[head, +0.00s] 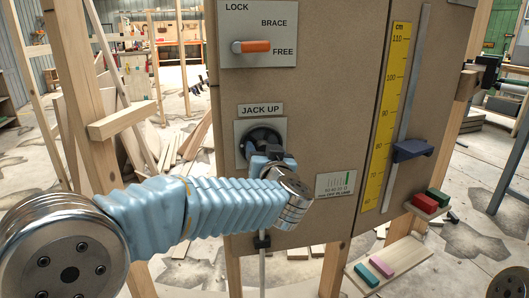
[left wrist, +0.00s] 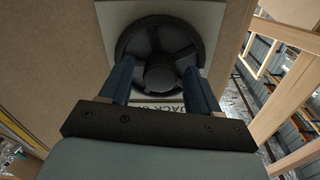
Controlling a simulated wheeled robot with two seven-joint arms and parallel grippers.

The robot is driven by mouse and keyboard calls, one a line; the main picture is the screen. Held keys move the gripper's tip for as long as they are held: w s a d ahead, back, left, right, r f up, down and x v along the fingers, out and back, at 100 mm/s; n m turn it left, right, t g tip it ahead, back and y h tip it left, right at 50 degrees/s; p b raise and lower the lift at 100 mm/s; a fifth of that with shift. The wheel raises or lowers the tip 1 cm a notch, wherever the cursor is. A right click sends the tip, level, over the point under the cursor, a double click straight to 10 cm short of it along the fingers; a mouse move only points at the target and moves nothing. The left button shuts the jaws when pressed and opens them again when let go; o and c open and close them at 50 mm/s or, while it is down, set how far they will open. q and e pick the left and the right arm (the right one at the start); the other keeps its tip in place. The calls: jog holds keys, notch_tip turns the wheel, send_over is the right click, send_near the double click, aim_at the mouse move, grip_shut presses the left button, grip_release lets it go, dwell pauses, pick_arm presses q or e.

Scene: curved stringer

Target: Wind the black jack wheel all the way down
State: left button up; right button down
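The black jack wheel (head: 262,137) sits on a grey plate under the "JACK UP" label (head: 261,110) on the brown panel. In the left wrist view the spoked wheel (left wrist: 134,45) faces me, with a round hub (left wrist: 160,73) in its middle. My left gripper (head: 268,158) is at the wheel, its arm covering the wheel's lower part in the head view. Its two dark blue fingers (left wrist: 160,85) are spread on either side of the hub, with gaps visible. I cannot tell whether they touch the rim or spokes. My right gripper is not seen.
An orange lever (head: 252,46) points right, near FREE. A blue slider (head: 411,150) sits on a vertical rail beside the yellow cm scale (head: 386,110). Wooden posts (head: 85,100) flank the panel. Red and green blocks (head: 427,203) and pink and teal blocks (head: 381,266) lie on boards at right.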

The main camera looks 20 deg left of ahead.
pick_arm(q)
jog(key=c, duration=1)
jog(key=shift+o, duration=0.2)
jog(key=shift+n, duration=0.3)
jog(key=shift+n+b, duration=0.6)
jog(key=shift+n, duration=2.6)
jog(key=o, duration=1)
jog(key=shift+o, duration=0.2)
